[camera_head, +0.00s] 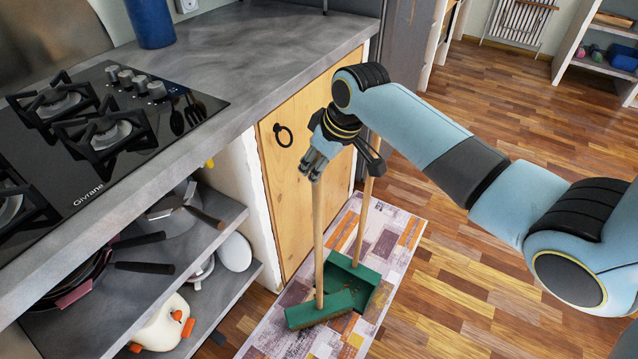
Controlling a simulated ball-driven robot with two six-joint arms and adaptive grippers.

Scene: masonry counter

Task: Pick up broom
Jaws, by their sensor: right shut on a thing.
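The broom stands upright, with a wooden handle (319,240) and a green head (320,310) resting on the patterned mat. My right gripper (318,172) is at the top of this handle and shut on it; the fingers hide the handle's upper end. A green dustpan (352,278) with its own upright wooden handle (363,222) stands just behind and to the right of the broom. Part of my right gripper overlaps the top of the dustpan handle in the picture; I cannot tell if they touch. My left gripper is not in view.
A grey counter (255,50) with a black gas hob (110,125) fills the left. Open shelves (225,215) below hold pans and a white goose figure (165,325). A wooden cabinet door (300,160) is close behind the broom. The wooden floor (450,290) at right is clear.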

